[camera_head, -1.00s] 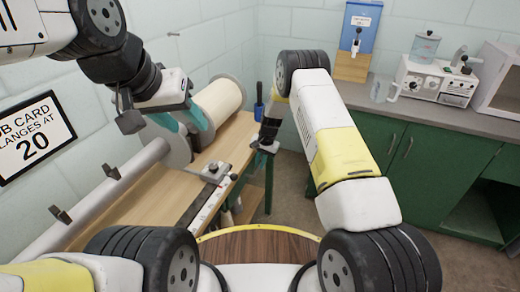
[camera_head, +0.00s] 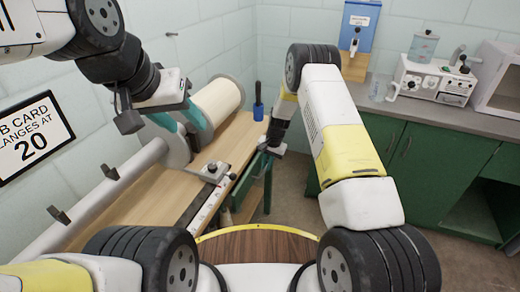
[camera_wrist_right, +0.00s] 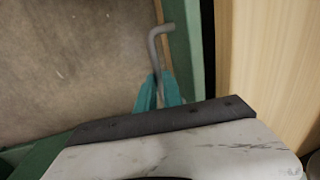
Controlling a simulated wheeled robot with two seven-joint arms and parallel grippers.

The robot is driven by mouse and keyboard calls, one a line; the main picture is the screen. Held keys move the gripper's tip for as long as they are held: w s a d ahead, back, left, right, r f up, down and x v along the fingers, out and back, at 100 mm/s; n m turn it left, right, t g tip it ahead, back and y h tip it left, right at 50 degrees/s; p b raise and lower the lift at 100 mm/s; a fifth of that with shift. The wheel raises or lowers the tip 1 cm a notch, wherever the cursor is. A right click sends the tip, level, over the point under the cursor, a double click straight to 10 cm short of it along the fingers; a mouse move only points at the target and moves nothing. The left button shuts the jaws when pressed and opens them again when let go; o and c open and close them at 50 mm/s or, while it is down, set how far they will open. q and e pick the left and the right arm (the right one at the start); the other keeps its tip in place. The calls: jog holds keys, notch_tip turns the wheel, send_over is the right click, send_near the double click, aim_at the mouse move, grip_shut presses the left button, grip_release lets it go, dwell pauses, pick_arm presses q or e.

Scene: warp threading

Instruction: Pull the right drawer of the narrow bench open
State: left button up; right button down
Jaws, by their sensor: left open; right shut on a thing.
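The narrow bench (camera_head: 118,213) has a wooden top and a green frame, at the left of the head view. My right gripper (camera_head: 270,149) is low at the bench's right side. In the right wrist view its teal fingers (camera_wrist_right: 158,92) are shut on a grey bent handle (camera_wrist_right: 159,48). The green drawer front (camera_wrist_right: 195,60) stands beside the handle, with a narrow dark gap between it and the wooden top. The drawer's inside is not clearly visible. My left gripper (camera_head: 186,128) is open above the bench, near the cream roll, and holds nothing visible.
A cream roll (camera_head: 222,98) with a pale disc lies along the bench's back. A blue cup (camera_head: 258,111) stands at its far corner. Green cabinets (camera_head: 430,165) with a grey counter stand at the right. Grey floor (camera_head: 293,185) is clear between bench and cabinets.

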jog(key=s+d, duration=0.4)
jog(key=d, duration=0.5)
jog(key=s+d, duration=0.3)
jog(key=d, duration=0.6)
jog(key=shift+s+d, duration=0.15)
jog(key=shift+s, duration=0.2)
jog(key=c, duration=1.8)
grip_release()
jog(key=shift+o, duration=0.2)
jog(key=shift+r, duration=0.1)
notch_tip(320, 180, up, 8)
jog(key=d, duration=0.1)
jog(key=shift+s+d+f, duration=0.2)
jog(key=shift+s+f, duration=0.05)
